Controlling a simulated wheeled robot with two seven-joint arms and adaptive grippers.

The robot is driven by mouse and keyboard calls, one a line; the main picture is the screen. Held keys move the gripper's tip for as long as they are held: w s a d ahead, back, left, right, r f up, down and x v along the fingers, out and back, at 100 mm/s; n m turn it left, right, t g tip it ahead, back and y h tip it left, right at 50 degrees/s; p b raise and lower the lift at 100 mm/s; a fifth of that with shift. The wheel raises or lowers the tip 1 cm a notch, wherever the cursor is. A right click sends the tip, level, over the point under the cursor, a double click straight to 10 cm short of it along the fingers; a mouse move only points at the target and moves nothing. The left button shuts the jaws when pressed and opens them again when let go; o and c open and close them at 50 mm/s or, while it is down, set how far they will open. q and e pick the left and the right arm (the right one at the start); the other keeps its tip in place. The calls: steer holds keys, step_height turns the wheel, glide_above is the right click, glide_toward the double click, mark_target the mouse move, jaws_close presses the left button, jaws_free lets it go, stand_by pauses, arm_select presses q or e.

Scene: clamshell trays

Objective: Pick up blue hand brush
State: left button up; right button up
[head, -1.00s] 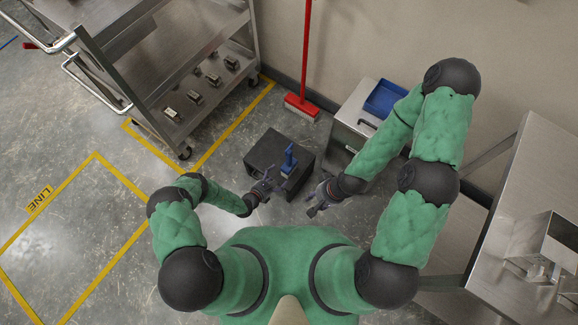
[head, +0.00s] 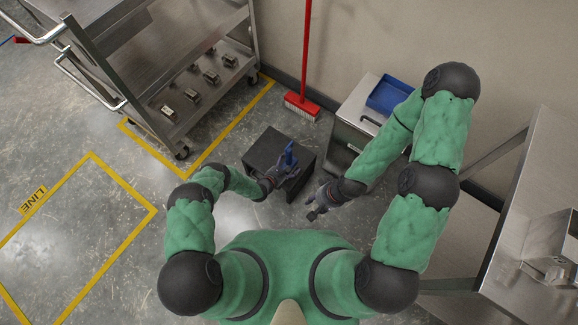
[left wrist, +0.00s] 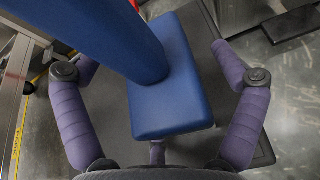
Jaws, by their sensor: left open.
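The blue hand brush (head: 287,157) stands on a black box (head: 262,147) in the head view, with its handle pointing up. In the left wrist view the brush (left wrist: 172,105) is large, with its flat blue block below and the thick handle rising toward the upper left. My left gripper (head: 284,169) is at the brush. Its open fingers show in the left wrist view (left wrist: 160,75), one on each side of the brush, with gaps between them and the block. My right gripper (head: 314,206) is empty and lower right of the box; its jaw opening is too small to judge.
A steel cabinet (head: 352,135) with a blue tray (head: 388,96) on top stands right of the box. A red broom (head: 302,105) leans at the wall behind. A metal cart (head: 200,60) stands at the upper left, and a steel table (head: 520,200) at the right.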

arm_select(q)
steer(key=shift+c, duration=0.3)
steer(key=c, duration=1.3)
steer(key=shift+c, duration=0.2)
steer(key=shift+r, duration=0.1)
